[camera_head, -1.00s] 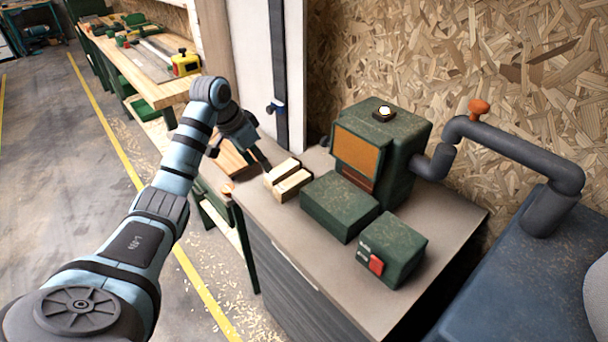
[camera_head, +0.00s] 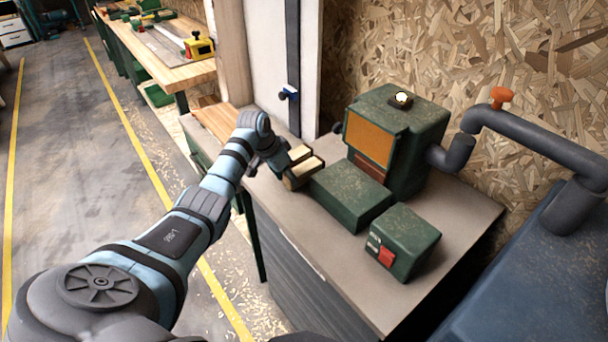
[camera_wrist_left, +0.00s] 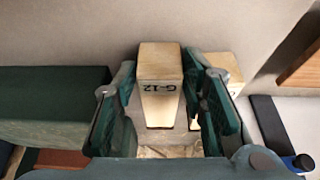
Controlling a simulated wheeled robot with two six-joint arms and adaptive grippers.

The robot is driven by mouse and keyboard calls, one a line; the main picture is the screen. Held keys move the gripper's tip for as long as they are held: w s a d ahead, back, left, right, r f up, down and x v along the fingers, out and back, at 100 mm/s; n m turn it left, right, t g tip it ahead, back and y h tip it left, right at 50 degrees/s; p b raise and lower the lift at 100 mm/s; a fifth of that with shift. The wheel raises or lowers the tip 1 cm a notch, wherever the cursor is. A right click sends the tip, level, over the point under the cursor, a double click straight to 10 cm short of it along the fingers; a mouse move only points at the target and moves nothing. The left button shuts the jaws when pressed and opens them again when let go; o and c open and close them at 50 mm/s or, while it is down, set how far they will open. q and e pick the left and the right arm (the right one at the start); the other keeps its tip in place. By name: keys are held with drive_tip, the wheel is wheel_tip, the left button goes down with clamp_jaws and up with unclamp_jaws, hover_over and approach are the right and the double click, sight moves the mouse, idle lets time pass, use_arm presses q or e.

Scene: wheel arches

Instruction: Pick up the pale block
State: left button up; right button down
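Two pale wooden blocks lie side by side on the bench in the head view: a front one (camera_head: 304,172) beside the low green box, and a back one (camera_head: 301,153). My left gripper (camera_head: 284,165) is down at their left ends. In the left wrist view, a pale block marked G-12 (camera_wrist_left: 160,62) lies between the fingers of my left gripper (camera_wrist_left: 158,85), which are open, with a narrow gap showing on its left side. The other pale block (camera_wrist_left: 224,62) is partly hidden behind the right finger. My right gripper is not in view.
The low green box (camera_head: 350,195) stands close beside the front block. Behind it is a green machine with an orange panel (camera_head: 367,143). A small green box with a red switch (camera_head: 403,243) stands nearer. The bench top (camera_head: 455,220) is bare at the right.

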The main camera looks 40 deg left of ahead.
use_arm(q)
drive_tip(key=shift+r, duration=0.1)
drive_tip(key=shift+c, duration=0.4)
drive_tip(key=c, duration=0.7)
